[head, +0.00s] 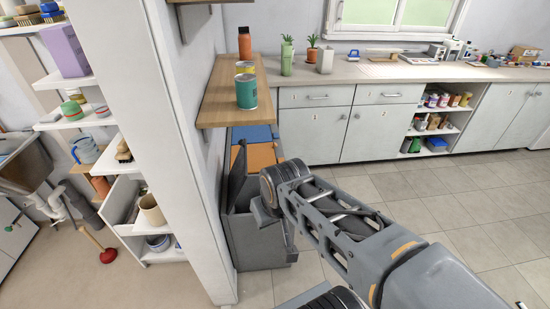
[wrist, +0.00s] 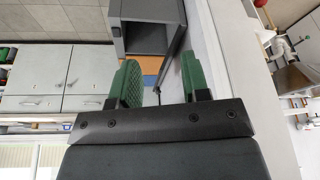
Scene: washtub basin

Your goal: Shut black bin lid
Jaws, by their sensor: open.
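The black bin (head: 260,242) stands on the floor against the end of the white partition, below a wooden shelf. Its dark lid (head: 238,177) stands raised, close to upright, on the wall side. My arm hides part of the bin's top. In the wrist view the open bin (wrist: 143,12) shows at the top, with the lid (wrist: 177,42) as a dark slanted panel to its right. My gripper (wrist: 158,80) has two green fingers set apart with nothing between them. It is near the bin and lid; I cannot tell whether it touches either.
An orange-topped bin (head: 263,156) and a blue-topped one (head: 250,133) stand behind the black bin. The wooden shelf (head: 225,95) above holds cans and a bottle. The white partition (head: 165,130) is close on the left. Tiled floor (head: 450,205) is clear on the right.

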